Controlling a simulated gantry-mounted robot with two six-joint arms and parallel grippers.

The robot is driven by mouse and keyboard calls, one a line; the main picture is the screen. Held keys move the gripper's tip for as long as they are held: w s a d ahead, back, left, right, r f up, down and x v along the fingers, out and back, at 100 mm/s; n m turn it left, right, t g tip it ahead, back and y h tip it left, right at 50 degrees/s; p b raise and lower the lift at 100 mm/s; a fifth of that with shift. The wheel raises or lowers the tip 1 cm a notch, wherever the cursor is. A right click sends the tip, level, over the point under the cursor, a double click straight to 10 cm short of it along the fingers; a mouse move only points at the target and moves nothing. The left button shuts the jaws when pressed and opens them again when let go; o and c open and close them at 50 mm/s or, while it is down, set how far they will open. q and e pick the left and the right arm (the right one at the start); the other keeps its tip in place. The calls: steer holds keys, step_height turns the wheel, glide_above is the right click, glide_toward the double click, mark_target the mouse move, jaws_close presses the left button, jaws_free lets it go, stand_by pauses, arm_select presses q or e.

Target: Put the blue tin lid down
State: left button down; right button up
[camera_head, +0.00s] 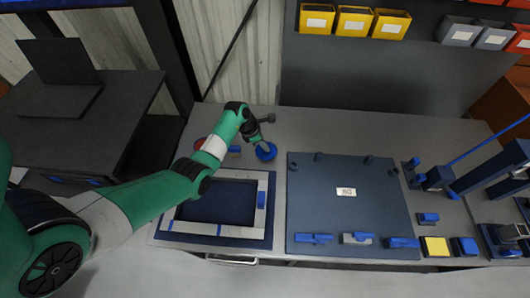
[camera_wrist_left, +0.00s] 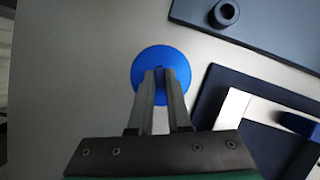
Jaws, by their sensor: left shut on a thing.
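The blue tin lid (camera_head: 267,153) is a round disc at the back of the grey bench, between the framed tray and the dark plate. My left gripper (camera_head: 264,143) is above it. In the left wrist view the lid (camera_wrist_left: 146,61) shows as a full blue circle, and the two fingers of my left gripper (camera_wrist_left: 160,76) are close together at its middle, shut on it. I cannot tell whether the lid touches the bench or hangs just above it. My right gripper is not in view.
A framed tray (camera_head: 165,226) with a dark blue well lies in front of the lid. A dark plate (camera_head: 345,215) with pegs and blue clamps is to its right. A red round object (camera_head: 200,143) sits behind my arm.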

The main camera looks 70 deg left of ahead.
arm_select(q)
steer(key=shift+w+f+b, duration=0.15)
steer(key=shift+f+b, duration=0.85)
steer(key=shift+f, duration=0.7)
steer(key=shift+a+f, duration=0.1)
steer(key=c, duration=0.9)
jaws_free()
steer(key=shift+o, duration=0.2)
